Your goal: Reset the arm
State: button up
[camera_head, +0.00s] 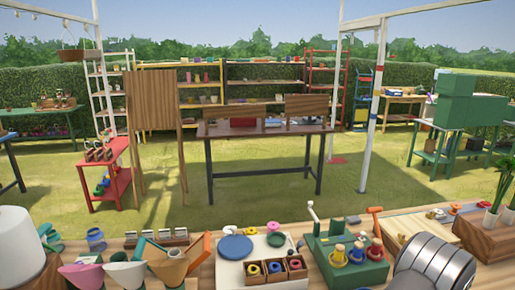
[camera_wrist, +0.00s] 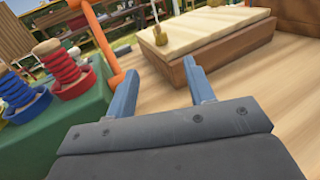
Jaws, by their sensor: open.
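My gripper (camera_wrist: 162,88) shows in the wrist view with its two blue-grey fingers spread apart. Nothing is between the fingers, and the wooden tabletop (camera_wrist: 150,75) lies beyond them. To their left is a green stand (camera_wrist: 85,125) with a red spool (camera_wrist: 62,70) and a blue spool (camera_wrist: 20,98). An orange lever (camera_wrist: 108,40) rises beside it. In the head view the same green stand (camera_head: 318,262) is at the front centre-right. I cannot make out my fingers in the head view.
Potted plants (camera_head: 495,210) stand at right. Grass lies beyond.

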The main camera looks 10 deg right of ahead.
jog(key=v, duration=0.3)
jog(key=shift+s, duration=0.2)
jog(key=shift+a, duration=0.2)
jog(key=x, duration=1.6)
jog(key=shift+w+d+f, duration=0.1)
jog(key=shift+w+d, duration=0.1)
jog(key=shift+w, duration=0.05)
jog(key=shift+w+d, duration=0.1)
jog(key=shift+d, duration=0.1)
jog(key=shift+d+n+t+y, duration=0.1)
jog(key=shift+n+t+y, duration=0.3)
jog(key=shift+n+y, duration=0.8)
jog(key=shift+d+n+t+y, duration=0.1)
jog(key=shift+n+t+y, duration=0.45)
jog(key=shift+y, duration=1.15)
jog(key=shift+d+n+y, duration=0.1)
jog(key=shift+n+y, duration=0.85)
jog(key=shift+y, duration=0.35)
jog(key=shift+n+g+y, duration=0.35)
jog(key=shift+n+y, duration=0.55)
jog(key=shift+y, duration=0.5)
jog(key=shift+o, duration=0.2)
